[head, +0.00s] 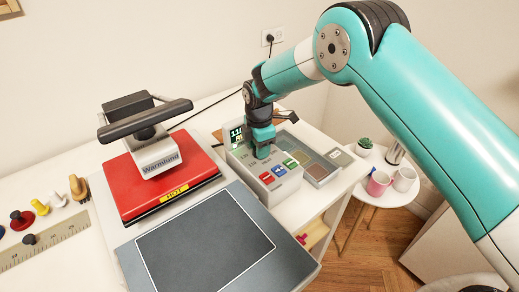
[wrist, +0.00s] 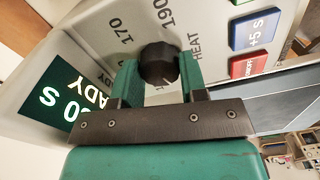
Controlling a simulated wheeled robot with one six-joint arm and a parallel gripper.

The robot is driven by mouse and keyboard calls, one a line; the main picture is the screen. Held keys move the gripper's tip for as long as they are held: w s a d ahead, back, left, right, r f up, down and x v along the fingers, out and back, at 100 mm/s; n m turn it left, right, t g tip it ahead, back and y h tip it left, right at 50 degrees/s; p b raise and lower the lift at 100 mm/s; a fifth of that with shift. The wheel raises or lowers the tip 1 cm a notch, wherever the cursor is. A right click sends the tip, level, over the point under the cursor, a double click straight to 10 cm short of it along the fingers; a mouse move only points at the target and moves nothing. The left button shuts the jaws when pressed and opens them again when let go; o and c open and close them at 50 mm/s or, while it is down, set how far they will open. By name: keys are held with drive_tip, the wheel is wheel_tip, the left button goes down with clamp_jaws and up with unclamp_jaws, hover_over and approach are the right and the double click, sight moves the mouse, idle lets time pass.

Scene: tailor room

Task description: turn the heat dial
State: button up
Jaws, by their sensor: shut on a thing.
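The heat dial (wrist: 159,64) is a dark, many-sided knob on the light grey control box (head: 253,171). Around it in the wrist view are the marks 170 and 190 and the word HEAT. My gripper (wrist: 160,78) has one teal finger on each side of the dial and is shut on it. In the head view my gripper (head: 263,149) comes down onto the top of the box and hides the dial. A green display (wrist: 62,100) beside the dial reads partly "0 S" and "ADY"; the rest is hidden.
A red heat press (head: 168,183) marked HOT stands left of the box, with a dark flat plate (head: 205,243) in front. Red, blue and green buttons (head: 279,170) sit near my gripper. A tray (head: 315,157) lies to the right. A side table (head: 378,196) holds mugs.

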drive_tip(key=m+b, duration=0.2)
drive_tip(key=m, duration=0.3)
drive_tip(key=shift+m+b, duration=0.3)
drive_tip(key=shift+b, duration=0.1)
drive_tip(key=m+b, duration=0.1)
drive_tip(key=m, duration=0.4)
drive_tip(key=shift+b, duration=0.4)
drive_tip(key=m+b, duration=0.1)
drive_tip(key=m, duration=0.4)
drive_tip(key=shift+m, duration=0.4)
drive_tip(key=m, duration=0.5)
drive_tip(key=shift+w+r, duration=0.1)
drive_tip(key=shift+b, duration=0.3)
drive_tip(key=o, duration=0.9)
wheel_tip(320, 180, up, 17)
drive_tip(key=shift+r+b, duration=0.2)
drive_tip(key=shift+b, duration=1.05)
